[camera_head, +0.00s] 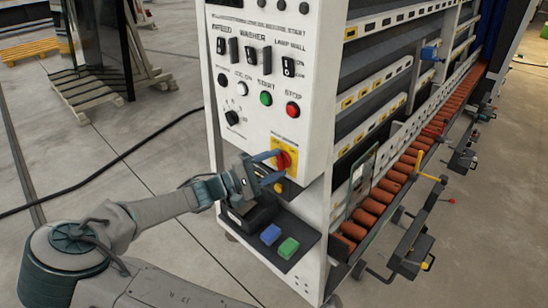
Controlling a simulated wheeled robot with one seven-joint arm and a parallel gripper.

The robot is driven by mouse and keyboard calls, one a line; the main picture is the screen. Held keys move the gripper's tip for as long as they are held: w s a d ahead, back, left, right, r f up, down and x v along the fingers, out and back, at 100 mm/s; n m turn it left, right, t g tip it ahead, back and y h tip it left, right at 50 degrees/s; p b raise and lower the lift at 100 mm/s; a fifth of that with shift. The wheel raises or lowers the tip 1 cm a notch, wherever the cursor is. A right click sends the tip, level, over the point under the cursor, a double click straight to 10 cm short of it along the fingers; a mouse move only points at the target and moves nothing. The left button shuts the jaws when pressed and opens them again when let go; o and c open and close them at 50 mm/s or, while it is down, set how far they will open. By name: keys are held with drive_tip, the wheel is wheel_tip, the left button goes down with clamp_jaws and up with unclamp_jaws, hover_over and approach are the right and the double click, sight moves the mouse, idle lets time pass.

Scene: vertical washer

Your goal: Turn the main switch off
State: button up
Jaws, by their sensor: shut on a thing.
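The main switch (284,160) is a red rotary knob on a yellow plate, low on the white control panel of the washer. My gripper (276,166) reaches it from the left, with one finger above and one below. The fingers are closed on the red knob. The gripper partly covers the plate's left side, and the exact angle of the knob is too small to tell.
The control panel (262,135) carries green and red push buttons and black switches above my gripper. A blue block (271,235) and a green block (288,248) sit on a dark shelf below. A conveyor with orange rollers (375,207) runs right.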

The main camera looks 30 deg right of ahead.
drive_tip(key=shift+o, duration=0.2)
drive_tip(key=n+t+p, duration=0.1)
drive_tip(key=n, duration=0.1)
drive_tip(key=n+h+p, duration=0.1)
drive_tip(key=n+p, duration=0.1)
drive_tip(key=n, duration=0.1)
drive_tip(key=shift+n+t+h, duration=0.3)
drive_tip(key=shift+t, duration=0.1)
drive_tip(key=shift+f+n, duration=0.1)
drive_tip(key=shift+n, duration=0.2)
drive_tip(key=shift+c, duration=0.2)
drive_tip(key=o, duration=1)
drive_tip(key=shift+a, duration=0.1)
drive_tip(key=w+b+v, duration=0.1)
drive_tip(key=b+v, duration=0.2)
drive_tip(key=v, duration=1)
drive_tip(key=shift+s+a+f, duration=0.2)
drive_tip(key=shift+s+a, duration=0.15)
drive_tip(key=shift+s, duration=0.2)
